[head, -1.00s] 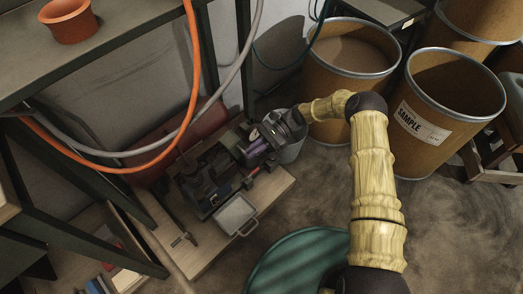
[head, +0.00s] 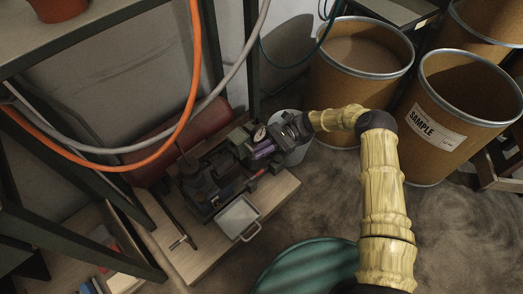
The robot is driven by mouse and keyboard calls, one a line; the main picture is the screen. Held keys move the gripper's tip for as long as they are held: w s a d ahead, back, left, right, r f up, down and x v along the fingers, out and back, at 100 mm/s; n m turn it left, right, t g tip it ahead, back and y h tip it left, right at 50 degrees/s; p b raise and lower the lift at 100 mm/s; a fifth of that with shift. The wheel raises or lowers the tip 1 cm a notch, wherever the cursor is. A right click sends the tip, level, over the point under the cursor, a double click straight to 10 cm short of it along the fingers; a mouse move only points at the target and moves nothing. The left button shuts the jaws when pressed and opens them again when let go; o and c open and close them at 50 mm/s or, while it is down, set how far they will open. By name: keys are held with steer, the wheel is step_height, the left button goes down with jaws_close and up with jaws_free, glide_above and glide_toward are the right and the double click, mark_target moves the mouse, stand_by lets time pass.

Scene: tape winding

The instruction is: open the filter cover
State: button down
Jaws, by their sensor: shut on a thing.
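A dark machine (head: 205,180) sits on a low wooden board, with a round dial and a purple part at its right end. My gripper (head: 276,136) reaches this end from the right, beside the dial (head: 259,135) and above the purple part (head: 263,150). It is shut on a small dark part there, which I take to be the filter cover. The fingers and the part are dark and small, so the contact is largely hidden. I cannot tell how far the cover stands open.
A grey tray with a handle (head: 238,218) lies on the board (head: 273,196). Brown drums (head: 440,150) stand at right. Orange and grey hoses hang in front at left. A green round object (head: 305,262) is below.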

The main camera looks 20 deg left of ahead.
steer(key=c, duration=1.5)
jaws_free()
steer(key=shift+f, duration=0.1)
steer(key=b+v, duration=1.7)
steer(key=b, duration=0.1)
steer(key=shift+w+b, duration=0.2)
steer(key=shift+b, duration=0.1)
